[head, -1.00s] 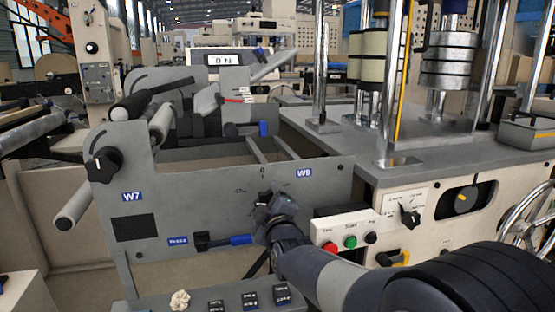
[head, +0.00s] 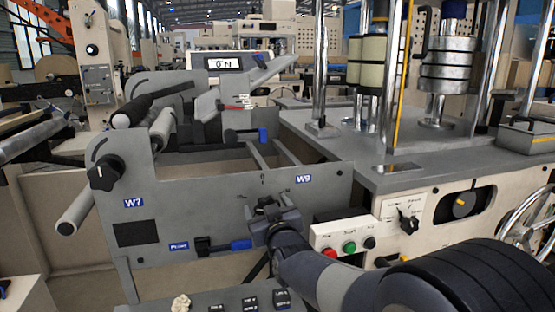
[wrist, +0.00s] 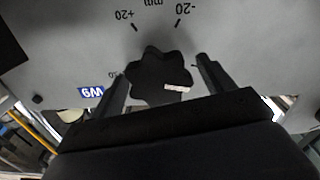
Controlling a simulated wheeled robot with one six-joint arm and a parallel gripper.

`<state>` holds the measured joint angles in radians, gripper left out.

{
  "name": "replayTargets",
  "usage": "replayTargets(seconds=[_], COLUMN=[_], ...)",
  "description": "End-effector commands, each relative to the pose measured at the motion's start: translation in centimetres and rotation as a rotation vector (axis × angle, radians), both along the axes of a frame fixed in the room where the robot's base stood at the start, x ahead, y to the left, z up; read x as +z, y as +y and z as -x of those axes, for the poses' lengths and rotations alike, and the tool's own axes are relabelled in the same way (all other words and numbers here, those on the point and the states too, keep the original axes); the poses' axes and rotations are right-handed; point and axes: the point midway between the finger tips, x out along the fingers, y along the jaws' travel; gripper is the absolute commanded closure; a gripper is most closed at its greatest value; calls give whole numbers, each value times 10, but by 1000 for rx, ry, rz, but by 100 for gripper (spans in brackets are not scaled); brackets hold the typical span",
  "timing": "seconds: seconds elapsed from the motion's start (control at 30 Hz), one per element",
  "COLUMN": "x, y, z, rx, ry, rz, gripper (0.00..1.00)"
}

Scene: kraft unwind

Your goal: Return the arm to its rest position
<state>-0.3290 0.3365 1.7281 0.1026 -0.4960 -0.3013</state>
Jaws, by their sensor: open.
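My gripper (head: 270,205) is in front of the grey panel (head: 200,215), below the W9 label (head: 302,179). In the wrist view my gripper (wrist: 160,76) is open, with one finger on each side of a black lobed knob (wrist: 158,80). The knob has a white pointer mark and sits below a scale marked +20, mm and -20, which reads upside down there. A gap shows between the knob and each finger; I cannot tell how deep the fingers reach around it. In the head view the gripper mostly hides the knob. My arm extends to the lower right.
Red, green and black buttons (head: 349,246) sit just right of my wrist. A blue-handled lever (head: 240,244) is close on the left. A grey shelf with black switches (head: 250,303) lies below. A black knob (head: 103,173) and roller (head: 76,213) stick out at far left.

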Motion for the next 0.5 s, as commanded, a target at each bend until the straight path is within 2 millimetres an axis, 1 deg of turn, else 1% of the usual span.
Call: replayTargets(seconds=[0.5], x=[3], y=[-2], z=[0], rx=[0], ry=[114], rz=[-391], gripper=[23])
